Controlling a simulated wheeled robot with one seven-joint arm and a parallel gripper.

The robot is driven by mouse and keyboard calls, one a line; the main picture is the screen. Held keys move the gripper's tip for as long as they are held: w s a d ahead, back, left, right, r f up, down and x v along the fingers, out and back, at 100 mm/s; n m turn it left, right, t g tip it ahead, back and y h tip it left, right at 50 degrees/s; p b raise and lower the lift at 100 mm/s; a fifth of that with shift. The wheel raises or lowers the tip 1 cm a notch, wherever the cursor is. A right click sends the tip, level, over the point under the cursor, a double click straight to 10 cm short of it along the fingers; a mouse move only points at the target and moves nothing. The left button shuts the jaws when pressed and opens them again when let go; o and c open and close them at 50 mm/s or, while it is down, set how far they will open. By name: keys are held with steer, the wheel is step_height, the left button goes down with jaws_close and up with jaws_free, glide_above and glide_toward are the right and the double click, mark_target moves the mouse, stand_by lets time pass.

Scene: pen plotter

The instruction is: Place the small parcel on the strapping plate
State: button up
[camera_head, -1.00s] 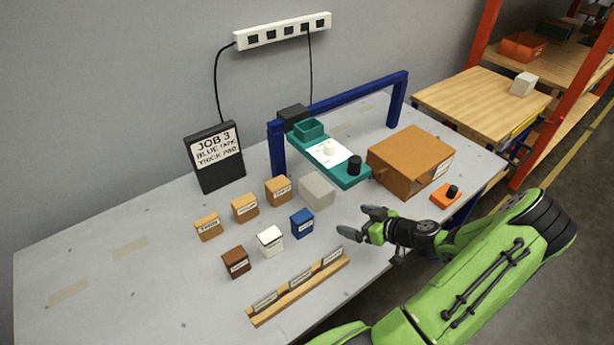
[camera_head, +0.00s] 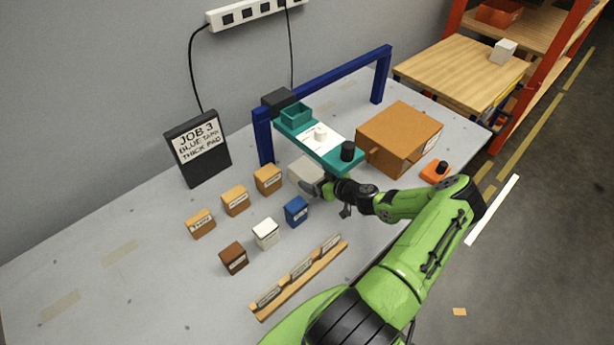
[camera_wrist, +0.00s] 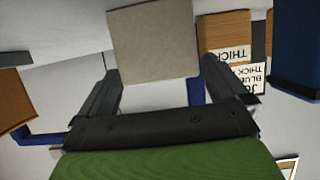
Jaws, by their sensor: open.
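A plain grey box (camera_head: 305,170), which looks like the small parcel, sits on the grey table beside the teal unit. It also shows in the wrist view (camera_wrist: 153,42), between and beyond the finger ends. My gripper (camera_head: 320,187) is open and close at the box's right side; the head view does not show clearly whether a finger touches it. The teal plate (camera_head: 352,159) carries a white sheet (camera_head: 325,139) with a white knob and a black knob. It stands by the blue arch (camera_head: 335,72). I cannot tell for sure which surface is the strapping plate.
Small brown, white and blue boxes (camera_head: 296,211) stand left of my gripper. A labelled wooden rail (camera_head: 300,278) lies in front. A large brown carton (camera_head: 400,137) and an orange button box (camera_head: 434,171) are to the right. A job sign (camera_head: 198,148) stands behind.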

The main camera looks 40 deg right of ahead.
steer(key=x, duration=0.3)
steer(key=shift+s, duration=0.15)
steer(key=shift+c, duration=0.6)
steer(key=c, duration=1.1)
steer(key=shift+r, duration=0.35)
steer(key=d+b, duration=0.1)
steer(key=d, duration=0.3)
steer(key=d+b, duration=0.1)
steer(key=d, duration=0.3)
steer(key=d+b, duration=0.1)
steer(key=d, duration=0.4)
steer(key=shift+w+r+b, duration=0.2)
steer(key=shift+w+b, duration=0.05)
steer(key=shift+b, duration=0.1)
step_height(320, 180, up, 14)
steer(key=p, duration=0.1)
